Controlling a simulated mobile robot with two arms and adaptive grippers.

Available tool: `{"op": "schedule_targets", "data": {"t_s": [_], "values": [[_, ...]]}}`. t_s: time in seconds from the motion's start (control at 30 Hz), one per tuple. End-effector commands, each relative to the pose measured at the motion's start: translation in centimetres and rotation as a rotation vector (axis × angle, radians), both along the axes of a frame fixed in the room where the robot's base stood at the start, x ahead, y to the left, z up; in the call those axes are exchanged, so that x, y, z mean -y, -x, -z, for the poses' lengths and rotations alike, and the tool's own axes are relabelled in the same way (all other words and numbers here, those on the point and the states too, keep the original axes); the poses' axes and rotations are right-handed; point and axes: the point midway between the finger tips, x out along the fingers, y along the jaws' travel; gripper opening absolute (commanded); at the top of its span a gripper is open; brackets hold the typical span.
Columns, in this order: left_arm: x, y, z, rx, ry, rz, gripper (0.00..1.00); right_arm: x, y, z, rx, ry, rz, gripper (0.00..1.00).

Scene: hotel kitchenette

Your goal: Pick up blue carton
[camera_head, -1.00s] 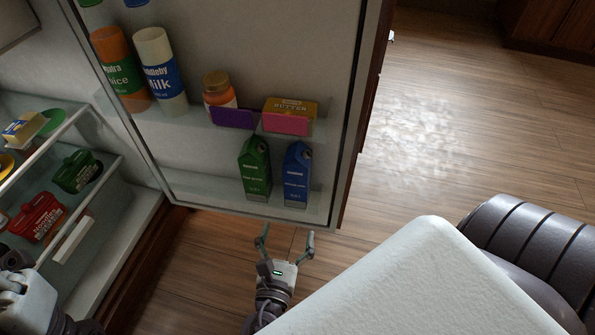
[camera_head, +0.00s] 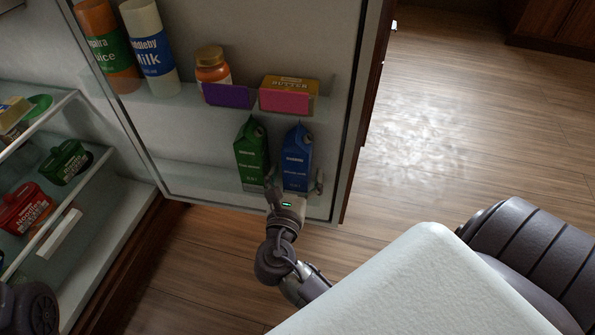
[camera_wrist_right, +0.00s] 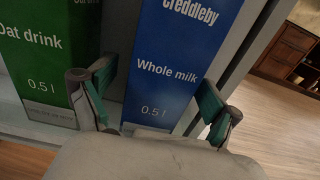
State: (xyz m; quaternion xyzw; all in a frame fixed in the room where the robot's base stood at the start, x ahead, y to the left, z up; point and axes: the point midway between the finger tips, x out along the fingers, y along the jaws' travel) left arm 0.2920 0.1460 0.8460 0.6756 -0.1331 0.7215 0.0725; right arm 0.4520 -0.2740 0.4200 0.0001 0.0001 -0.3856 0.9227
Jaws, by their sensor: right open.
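The blue carton (camera_head: 297,160) stands upright on the lower shelf of the open fridge door, at the right. In the right wrist view the blue carton (camera_wrist_right: 172,65) fills the middle and reads "Whole milk". My right gripper (camera_head: 295,188) is open in front of its lower part. In the wrist view its fingers (camera_wrist_right: 158,95) are on either side of the carton's lower front, the left one between it and the green carton (camera_wrist_right: 45,60). Contact cannot be told. At the left edge of the head view is a part of my left arm; its gripper fingers are not visible.
The green carton (camera_head: 251,155) stands close to the left of the blue one. The shelf above holds a milk bottle (camera_head: 150,50), a juice bottle (camera_head: 108,50), an orange jar (camera_head: 213,68) and a butter box (camera_head: 290,85). Open floor (camera_head: 450,140) lies to the right.

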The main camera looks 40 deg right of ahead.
Motion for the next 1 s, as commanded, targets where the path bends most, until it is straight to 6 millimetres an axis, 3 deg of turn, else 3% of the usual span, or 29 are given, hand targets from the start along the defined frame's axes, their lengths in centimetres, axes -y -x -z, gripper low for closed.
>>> {"op": "schedule_targets", "data": {"t_s": [0.37, 0.83, 1.0], "values": [[0.06, 0.2, -0.34, 0.017, -0.002, -0.001, 0.0, 0.9, -0.88, -0.07, -0.001, 0.0, -0.001, 0.88], [0.08, 0.21, -0.33, 0.016, -0.002, -0.001, 0.0, 0.88, -0.85, -0.03, -0.001, 0.0, -0.001, 0.1], [0.08, 0.21, -0.33, 0.017, -0.002, -0.001, 0.0, 0.88, -0.87, -0.13, 0.001, 0.001, -0.001, 0.07]]}}
